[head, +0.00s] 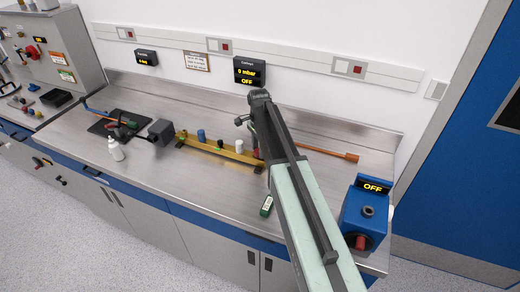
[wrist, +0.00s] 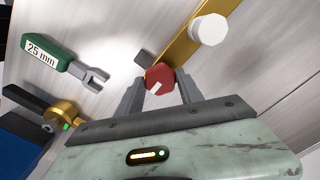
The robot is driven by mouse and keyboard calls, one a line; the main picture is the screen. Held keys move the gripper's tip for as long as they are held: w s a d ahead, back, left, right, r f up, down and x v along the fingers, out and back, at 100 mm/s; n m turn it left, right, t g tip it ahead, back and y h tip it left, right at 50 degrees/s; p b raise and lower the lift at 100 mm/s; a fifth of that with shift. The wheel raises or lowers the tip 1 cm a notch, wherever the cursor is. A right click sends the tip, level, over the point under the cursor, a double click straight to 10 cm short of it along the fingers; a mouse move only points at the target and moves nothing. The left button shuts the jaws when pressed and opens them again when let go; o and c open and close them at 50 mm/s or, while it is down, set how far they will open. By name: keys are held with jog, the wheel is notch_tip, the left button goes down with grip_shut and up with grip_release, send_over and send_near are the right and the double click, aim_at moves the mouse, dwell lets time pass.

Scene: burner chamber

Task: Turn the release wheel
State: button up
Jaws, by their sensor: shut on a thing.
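The red wheel (wrist: 159,78), a small faceted knob with a white mark on top, sits at the end of a yellow rail (wrist: 183,45) in the wrist view. My gripper (wrist: 160,84) has one grey finger on each side of the wheel and is shut on it. In the head view, my arm reaches down over the bench and hides the gripper and most of the wheel. The yellow rail (head: 210,149) shows there left of my arm. A wall display (head: 249,72) reads 0 mbar and OFF.
A white knob (wrist: 208,30) stands on the rail close to the wheel. A green 25 mm wrench (wrist: 50,57) lies beside, with a brass fitting (wrist: 62,113) nearer. A blue box (head: 365,212) reading OFF stands at the bench's right end. An orange rod (head: 330,153) lies behind my arm.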

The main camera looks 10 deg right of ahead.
jog(key=shift+d, duration=0.25)
jog(key=o, duration=1.4)
jog(key=shift+r, duration=0.1)
notch_tip(320, 180, up, 8)
jog(key=p, duration=0.8)
jog(key=shift+a, duration=0.1)
jog(key=shift+f, duration=0.2)
